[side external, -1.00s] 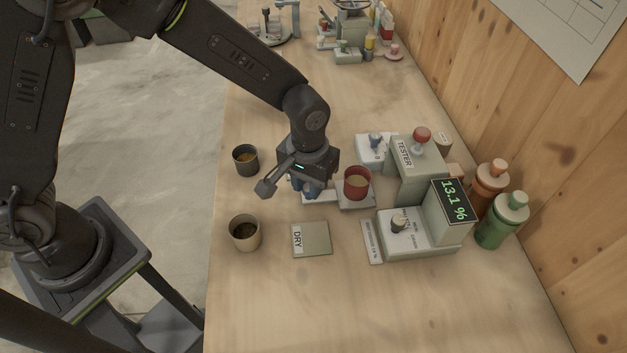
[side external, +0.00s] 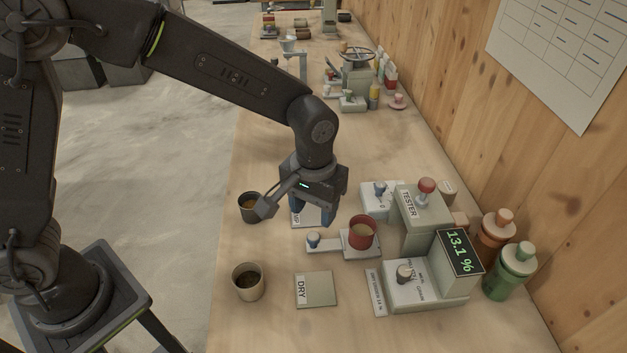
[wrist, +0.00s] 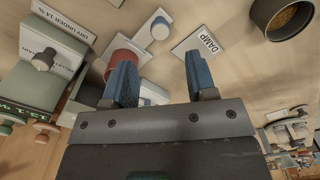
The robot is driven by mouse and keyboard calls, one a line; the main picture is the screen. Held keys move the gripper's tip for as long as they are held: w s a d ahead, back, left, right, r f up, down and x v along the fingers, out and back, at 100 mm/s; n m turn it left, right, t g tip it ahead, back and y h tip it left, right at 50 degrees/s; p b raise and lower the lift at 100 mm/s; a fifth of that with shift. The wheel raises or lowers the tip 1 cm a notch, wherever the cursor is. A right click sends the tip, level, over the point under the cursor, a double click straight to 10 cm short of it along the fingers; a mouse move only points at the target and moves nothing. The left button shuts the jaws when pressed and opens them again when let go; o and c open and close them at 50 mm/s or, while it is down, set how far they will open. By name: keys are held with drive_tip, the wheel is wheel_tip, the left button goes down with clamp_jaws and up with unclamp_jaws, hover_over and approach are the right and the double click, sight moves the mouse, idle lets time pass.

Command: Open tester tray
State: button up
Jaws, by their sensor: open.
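The tester (side external: 418,213) is a grey-green block with a red-topped knob. Its tray (side external: 332,246) sticks out to the left. In the wrist view the knob (wrist: 160,28) shows beyond the fingers (wrist: 161,78). The red cup is partly hidden there by the left finger.
A DAMP card (wrist: 199,44) lies behind the tray, a DRY card (side external: 316,289) in front. A dark cup (side external: 249,207) and a tan cup (side external: 248,281) stand at left. A meter reading 13.1 % (side external: 460,251) and bottles (side external: 511,271) stand at right.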

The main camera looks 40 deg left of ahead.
wheel_tip(320, 180, up, 7)
idle(0.3)
drive_tip(key=shift+a, duration=0.1)
drive_tip(key=s+a+r+m+t, duration=0.1)
drive_tip(key=s+a+r+t, duration=0.1)
drive_tip(key=s+a, duration=0.6)
drive_tip(key=s+a+r+t, duration=0.3)
drive_tip(key=s+a+r, duration=0.2)
drive_tip(key=s+a, duration=0.3)
drive_tip(key=shift+s+a+m+t, duration=0.15)
drive_tip(key=shift+s+m+t, duration=0.15)
drive_tip(key=shift+m, duration=0.1)
